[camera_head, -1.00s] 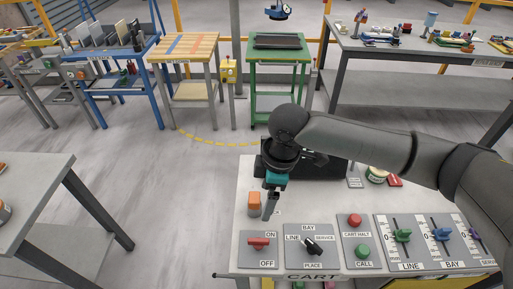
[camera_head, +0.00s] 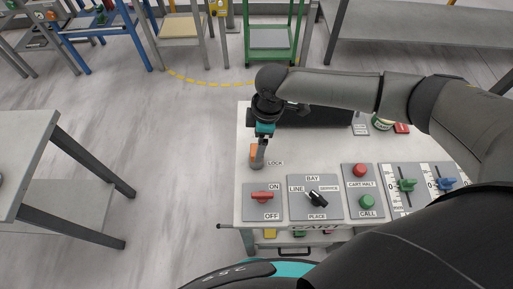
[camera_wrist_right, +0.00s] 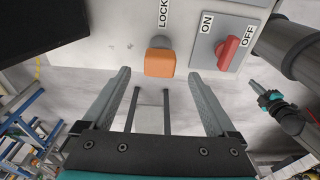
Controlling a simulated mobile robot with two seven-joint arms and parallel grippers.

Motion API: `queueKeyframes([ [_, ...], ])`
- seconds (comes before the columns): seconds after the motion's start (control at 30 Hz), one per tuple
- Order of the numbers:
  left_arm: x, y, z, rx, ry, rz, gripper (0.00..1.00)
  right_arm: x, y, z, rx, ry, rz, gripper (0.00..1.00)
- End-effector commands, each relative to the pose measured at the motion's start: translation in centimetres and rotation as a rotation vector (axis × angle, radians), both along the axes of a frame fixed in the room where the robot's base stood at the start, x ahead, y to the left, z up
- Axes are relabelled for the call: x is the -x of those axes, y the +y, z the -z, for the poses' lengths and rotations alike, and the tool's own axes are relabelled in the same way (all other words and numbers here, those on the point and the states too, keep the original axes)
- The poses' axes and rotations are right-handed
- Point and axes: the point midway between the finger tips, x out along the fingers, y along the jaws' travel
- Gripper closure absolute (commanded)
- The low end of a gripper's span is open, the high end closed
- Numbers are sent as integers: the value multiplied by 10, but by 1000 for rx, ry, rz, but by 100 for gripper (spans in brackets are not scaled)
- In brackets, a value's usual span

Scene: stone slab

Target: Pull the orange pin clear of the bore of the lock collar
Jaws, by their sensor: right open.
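The orange pin (camera_head: 254,151) stands on the pale panel beside the LOCK label, and my right gripper partly covers it in the head view. In the right wrist view the pin's blocky orange head (camera_wrist_right: 160,64) lies ahead of the fingertips, near the midline between them. A grey rounded part behind the head, probably the lock collar (camera_wrist_right: 158,42), is mostly hidden; the bore is not visible. My right gripper (camera_head: 259,163) is open, with no visible contact on the pin. My left gripper (camera_wrist_right: 257,90) appears small at the right of the wrist view; its jaws are unclear.
A red ON/OFF switch (camera_head: 263,196) sits just in front of the pin. A black selector knob (camera_head: 317,198), red and green buttons and sliders lie to the right. A dark box (camera_head: 320,117) stands behind the gripper. Open floor lies left of the panel.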

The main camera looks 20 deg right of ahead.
Motion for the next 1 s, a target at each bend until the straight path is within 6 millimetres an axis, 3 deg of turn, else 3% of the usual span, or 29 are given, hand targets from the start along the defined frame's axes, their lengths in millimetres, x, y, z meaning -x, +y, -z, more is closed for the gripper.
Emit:
queueKeyframes([
  [0.1,-9,-1,1,1,-16,1,100,0,2,22,2,3,0,7],
  [0.3,-11,-1,3,2,-20,1,100,-1,5,43,2,2,0,7],
  [0.73,-8,-1,4,2,-14,1,100,-1,6,50,0,0,-1,7],
  [1.0,-5,-1,4,1,-10,1,100,-1,6,50,0,0,-1,38],
])
